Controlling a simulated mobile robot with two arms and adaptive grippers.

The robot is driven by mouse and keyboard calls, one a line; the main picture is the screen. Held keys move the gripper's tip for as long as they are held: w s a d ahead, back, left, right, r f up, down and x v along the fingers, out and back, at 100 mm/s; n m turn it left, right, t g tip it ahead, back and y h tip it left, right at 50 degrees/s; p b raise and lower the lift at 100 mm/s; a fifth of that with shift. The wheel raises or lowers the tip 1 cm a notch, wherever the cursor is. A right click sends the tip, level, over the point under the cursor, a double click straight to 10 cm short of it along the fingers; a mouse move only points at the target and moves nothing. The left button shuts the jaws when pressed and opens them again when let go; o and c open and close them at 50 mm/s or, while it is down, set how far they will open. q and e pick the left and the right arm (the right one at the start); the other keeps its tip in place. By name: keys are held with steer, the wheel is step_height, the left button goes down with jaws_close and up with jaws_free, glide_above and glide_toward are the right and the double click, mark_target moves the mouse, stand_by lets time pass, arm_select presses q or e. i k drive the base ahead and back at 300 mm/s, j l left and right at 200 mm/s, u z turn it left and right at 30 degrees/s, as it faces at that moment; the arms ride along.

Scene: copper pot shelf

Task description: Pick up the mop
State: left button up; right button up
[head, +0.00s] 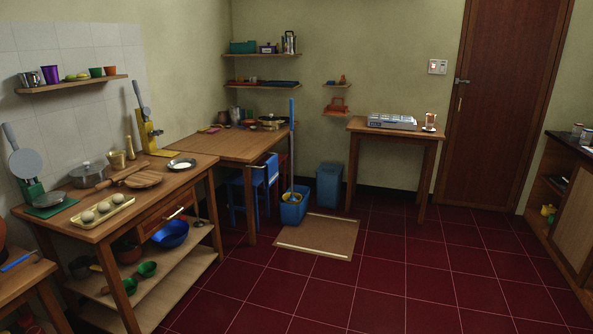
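The mop (291,130) appears to be the tall blue pole in the middle of the head view, upright beside the right edge of the wooden table. Its lower end reaches down to a blue bucket (294,212) on the floor. I cannot make out the mop head; something yellowish shows at the bucket's opening. Neither of my grippers is in view, so nothing is seen near the mop or touching it.
A flat brown mat (318,235) lies in front of the bucket, and a blue bin (329,185) stands behind it. The wooden table (232,148) is to the left. A small table (393,133) stands right. Red tiled floor (400,280) is clear in front.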

mark_target(292, 198)
steer(key=i+u, duration=0.25)
steer(key=i, duration=1.85)
